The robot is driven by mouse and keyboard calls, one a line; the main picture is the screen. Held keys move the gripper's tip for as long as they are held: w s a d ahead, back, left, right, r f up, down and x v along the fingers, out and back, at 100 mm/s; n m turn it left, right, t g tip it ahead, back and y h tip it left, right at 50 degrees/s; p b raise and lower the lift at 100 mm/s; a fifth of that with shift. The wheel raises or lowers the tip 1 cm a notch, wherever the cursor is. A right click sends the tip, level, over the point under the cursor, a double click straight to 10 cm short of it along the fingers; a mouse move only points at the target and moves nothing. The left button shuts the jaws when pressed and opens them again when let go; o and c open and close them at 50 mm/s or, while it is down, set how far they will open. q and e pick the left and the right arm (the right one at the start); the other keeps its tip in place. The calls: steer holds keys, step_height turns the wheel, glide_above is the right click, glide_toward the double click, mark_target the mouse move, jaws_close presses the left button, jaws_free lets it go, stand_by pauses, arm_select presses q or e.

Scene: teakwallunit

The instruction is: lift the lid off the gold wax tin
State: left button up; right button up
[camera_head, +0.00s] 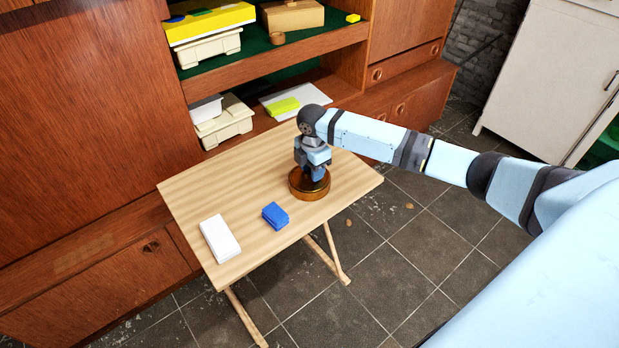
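The gold wax tin (311,193) is round and low and stands on the right part of a small wooden table (252,184). My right arm reaches in from the right, and my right gripper (317,176) points down directly over the tin. Its fingers are at the tin's top, and they hide much of the lid. I cannot tell whether the fingers are closed on the lid or its knob. The tin appears to rest on the table. My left gripper is not in view.
A white box (220,238) and a blue block (275,215) lie on the table's front left part. Behind stands a teak wall unit (90,110) with boxes on its shelves. A white cabinet (548,75) stands at the back right. The table's left-rear top is clear.

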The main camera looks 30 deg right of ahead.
jaws_close()
steer(key=shift+r, duration=0.1)
